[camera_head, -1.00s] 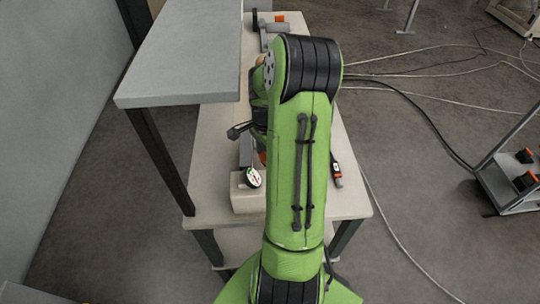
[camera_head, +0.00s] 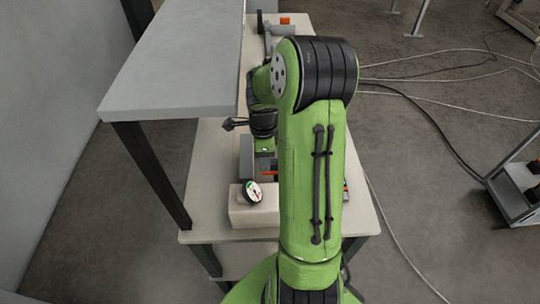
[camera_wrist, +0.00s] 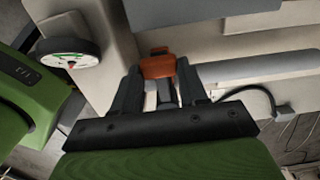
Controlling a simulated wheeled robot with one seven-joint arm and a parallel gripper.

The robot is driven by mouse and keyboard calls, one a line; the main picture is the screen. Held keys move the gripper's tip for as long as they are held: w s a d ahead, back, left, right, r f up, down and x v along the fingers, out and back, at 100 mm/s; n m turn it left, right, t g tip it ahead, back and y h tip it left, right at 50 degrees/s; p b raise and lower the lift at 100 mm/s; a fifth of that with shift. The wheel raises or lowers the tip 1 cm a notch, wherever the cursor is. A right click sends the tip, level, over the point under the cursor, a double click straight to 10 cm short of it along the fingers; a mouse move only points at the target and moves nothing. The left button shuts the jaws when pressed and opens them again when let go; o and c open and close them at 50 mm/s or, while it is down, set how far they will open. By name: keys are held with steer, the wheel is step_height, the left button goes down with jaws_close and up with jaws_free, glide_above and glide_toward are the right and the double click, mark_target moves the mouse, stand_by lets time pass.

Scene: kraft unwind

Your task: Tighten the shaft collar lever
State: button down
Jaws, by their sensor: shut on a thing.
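The orange-red lever (camera_wrist: 158,67) shows at the centre of the wrist view. The two dark fingers of my gripper (camera_wrist: 160,80) stand on either side of it, and the gripper is shut on it. A pale grey shaft (camera_wrist: 255,68) runs to the right from behind the lever. The collar itself is largely hidden by the lever and fingers. In the head view, a small bit of orange (camera_head: 268,173) shows left of my green arm, which hides most of the rest.
A round dial gauge (camera_head: 251,192) sits on a pale block (camera_head: 242,213) at the bench's near end; the gauge also shows in the wrist view (camera_wrist: 68,54). A grey raised panel (camera_head: 180,65) overhangs on the left. Cables (camera_head: 430,125) lie on the floor to the right.

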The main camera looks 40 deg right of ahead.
stand_by(0.5)
steer(key=c, duration=0.6)
jaws_free()
steer(key=shift+w, duration=0.1)
steer(key=shift+r, duration=0.1)
step_height(320, 180, up, 12)
steer(key=p, duration=0.2)
